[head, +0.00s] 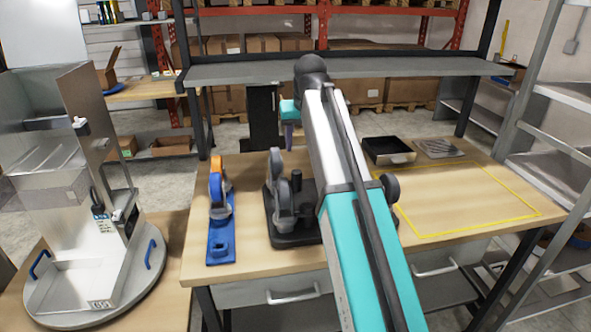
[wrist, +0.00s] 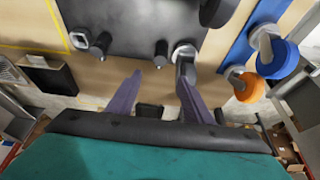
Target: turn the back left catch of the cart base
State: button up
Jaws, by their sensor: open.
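The cart base (wrist: 140,25) is a dark plate lying on the table; in the head view (head: 290,238) my arm hides much of it. Its back left corner shows at the lower right of the plate in the wrist view, with a pale metal catch (wrist: 184,51) and a black peg (wrist: 161,52) beside it. My gripper (wrist: 158,74) is open and empty, its two purple fingers apart. The right finger's tip overlaps the catch in the picture; I cannot tell whether they touch. In the head view the gripper is mostly behind my arm.
A blue holder (head: 220,240) with blue and orange casters stands left of the base. A black tray (head: 388,151) lies at the back right. The yellow-outlined area (head: 470,200) is clear. A metal cabinet (head: 70,200) stands on a turntable at the left.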

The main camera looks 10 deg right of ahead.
aim_at(297, 172)
jog(key=shift+p+x, duration=1.2)
jog(key=shift+x, duration=5.7)
jog(key=c, duration=1.1)
jog(key=shift+o, duration=0.2)
